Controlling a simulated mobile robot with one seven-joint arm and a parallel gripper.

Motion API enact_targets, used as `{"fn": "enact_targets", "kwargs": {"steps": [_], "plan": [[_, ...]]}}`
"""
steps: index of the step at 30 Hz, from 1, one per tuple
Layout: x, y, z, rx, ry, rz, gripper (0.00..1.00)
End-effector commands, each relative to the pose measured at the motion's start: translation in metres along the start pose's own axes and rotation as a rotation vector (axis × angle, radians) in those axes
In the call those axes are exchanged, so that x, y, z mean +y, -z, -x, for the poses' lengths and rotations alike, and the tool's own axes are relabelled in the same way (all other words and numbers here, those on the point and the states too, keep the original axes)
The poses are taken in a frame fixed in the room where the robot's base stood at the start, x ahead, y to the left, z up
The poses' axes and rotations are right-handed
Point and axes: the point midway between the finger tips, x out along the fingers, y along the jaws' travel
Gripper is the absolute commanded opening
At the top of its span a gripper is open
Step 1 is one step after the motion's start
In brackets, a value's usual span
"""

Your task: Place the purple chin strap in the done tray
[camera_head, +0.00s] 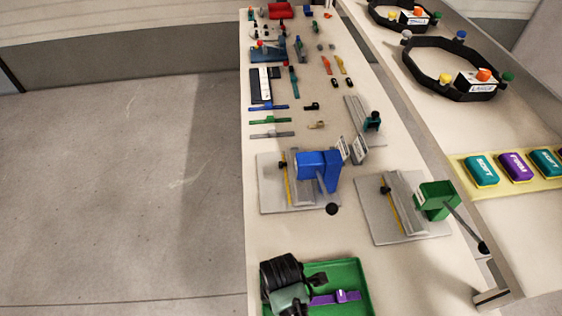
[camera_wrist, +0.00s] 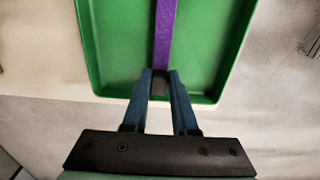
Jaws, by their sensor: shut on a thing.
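The purple chin strap (camera_head: 337,297) is a narrow purple band with a small raised buckle. It shows within the outline of the green tray (camera_head: 362,283), near the front of the table. In the wrist view the strap (camera_wrist: 166,38) runs straight away from my fingers over the tray floor (camera_wrist: 113,45). My gripper (camera_wrist: 160,84) is shut on the near end of the strap, at the tray's near edge. In the head view my dark wrist and gripper (camera_head: 309,299) cover the tray's left part. I cannot tell whether the strap touches the tray floor.
A blue clamp fixture (camera_head: 318,165) and a green clamp fixture (camera_head: 437,200) stand behind the tray. Straps and small parts lie farther back. Black helmet rings (camera_head: 450,68) and labelled pads (camera_head: 481,170) are on the right surface. Bare table lies right of the tray.

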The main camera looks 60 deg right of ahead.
Motion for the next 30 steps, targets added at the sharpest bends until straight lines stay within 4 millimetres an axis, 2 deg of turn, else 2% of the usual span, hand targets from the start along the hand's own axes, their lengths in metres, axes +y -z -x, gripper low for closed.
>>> {"fn": "enact_targets", "kwargs": {"steps": [3,14,15,19,30], "plan": [[-0.0001,-0.0002,-0.01,0.0,0.0,0.0,0.0],[0.0001,0.0,-0.0137,0.0,-0.001,0.0,0.0],[0.0002,0.0,-0.0126,0.0,-0.001,0.0,0.34],[0.0001,0.0,-0.0125,0.0,-0.001,0.0,0.56],[0.0004,0.0001,-0.0074,0.0,-0.002,0.0,0.56]]}}
